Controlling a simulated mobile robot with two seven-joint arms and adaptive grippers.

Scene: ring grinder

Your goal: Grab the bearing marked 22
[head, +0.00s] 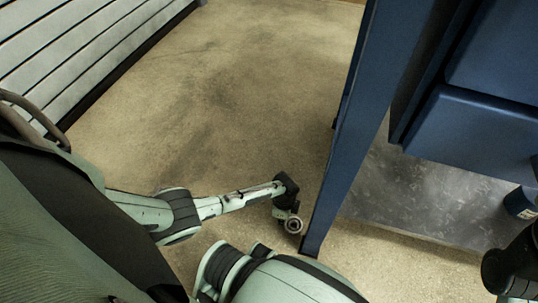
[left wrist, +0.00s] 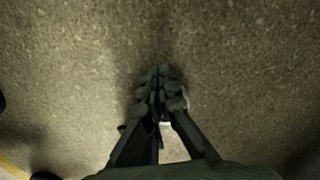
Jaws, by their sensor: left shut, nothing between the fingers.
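No bearing marked 22 can be made out in either view. My left gripper (head: 288,205) hangs low over the bare floor at the end of my left arm, just left of a blue leg. In the left wrist view its two dark fingers (left wrist: 162,82) are together at the tips, with nothing seen between them. A small pale round part shows at the arm's end in the head view; I cannot tell what it is.
A blue cabinet or bench (head: 470,130) with a long blue leg (head: 345,130) stands at the right, close to my left gripper. A pale slatted surface (head: 80,45) is at the upper left. The concrete floor (head: 230,100) between them is clear.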

